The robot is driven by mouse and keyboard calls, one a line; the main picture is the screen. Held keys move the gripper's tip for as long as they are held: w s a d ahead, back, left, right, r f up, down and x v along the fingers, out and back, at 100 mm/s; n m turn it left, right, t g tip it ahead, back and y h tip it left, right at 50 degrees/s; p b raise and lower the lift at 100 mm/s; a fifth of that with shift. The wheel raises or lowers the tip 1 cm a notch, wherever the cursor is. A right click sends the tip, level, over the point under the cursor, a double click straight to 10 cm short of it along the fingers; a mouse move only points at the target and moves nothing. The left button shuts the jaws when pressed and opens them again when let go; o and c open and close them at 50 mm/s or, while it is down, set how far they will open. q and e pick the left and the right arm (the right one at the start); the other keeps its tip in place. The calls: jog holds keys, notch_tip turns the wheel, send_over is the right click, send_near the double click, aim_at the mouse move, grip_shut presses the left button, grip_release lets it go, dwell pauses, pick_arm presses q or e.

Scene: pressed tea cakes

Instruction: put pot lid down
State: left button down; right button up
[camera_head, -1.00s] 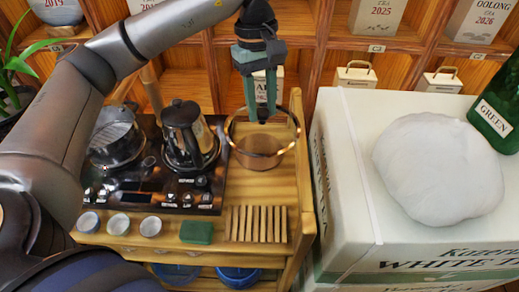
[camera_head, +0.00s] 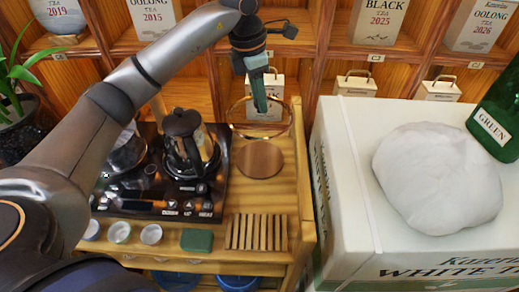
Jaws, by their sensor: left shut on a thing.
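My left gripper (camera_head: 258,92) points down at the back right of the wooden tea cart. It is shut on the pot lid (camera_head: 231,124), a clear round lid with a thin golden rim. The lid's knob is hidden by the fingers. The lid appears behind a round brown wooden disc (camera_head: 260,160) on the cart top; its exact height is hard to tell. The pot (camera_head: 126,150) stands at the left of the dark stove, partly hidden by my left arm. My right gripper is not in view.
A black kettle (camera_head: 186,142) stands on the stove (camera_head: 150,190). Small cups (camera_head: 151,234), a green block (camera_head: 196,240) and a slatted wooden rack (camera_head: 257,232) line the cart's front. A large white tea crate (camera_head: 345,180) stands to the right. Shelves with tea boxes are behind.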

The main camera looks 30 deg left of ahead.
aim_at(252, 114)
pick_arm(q)
notch_tip(252, 114, down, 16)
jog(key=shift+r+p, duration=0.25)
jog(key=shift+p, duration=0.05)
jog(key=shift+f, duration=0.25)
jog(key=c, duration=0.5)
grip_release()
jog(key=shift+c, duration=0.2)
jog(key=shift+r, duration=0.1)
jog(key=r, duration=0.4)
jog(key=s+r, duration=0.1)
jog(key=r, duration=0.3)
jog(key=a+r, duration=0.1)
jog(key=r, duration=0.3)
jog(key=shift+s+r, duration=0.1)
jog(key=shift+s, duration=0.1)
jog(key=shift+a, duration=0.1)
